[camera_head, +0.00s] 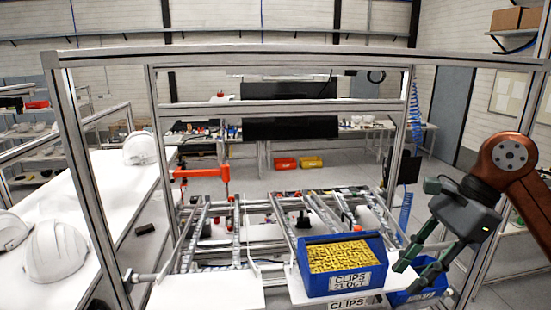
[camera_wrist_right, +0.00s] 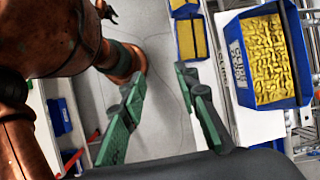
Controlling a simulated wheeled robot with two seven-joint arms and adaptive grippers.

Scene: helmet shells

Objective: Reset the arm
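My right gripper (camera_head: 408,277) is at the right of the head view, its green fingers pointing down and to the left. It is beside the blue bin of yellow clips (camera_head: 352,257), apart from it. In the right wrist view my right gripper (camera_wrist_right: 159,76) has its two fingers spread with only floor between them, so it is open and empty. The bin (camera_wrist_right: 266,58) stands to the right of the fingers there. My right arm (camera_head: 520,165) enters from the right edge. My left gripper does not show in the head view.
White helmet shells (camera_head: 58,250) lie on a white table at the left. A metal frame (camera_head: 300,56) surrounds a rail conveyor (camera_head: 240,225). A second blue bin (camera_head: 418,292) sits partly behind the right fingers. Open floor (camera_wrist_right: 160,35) shows beyond the fingers.

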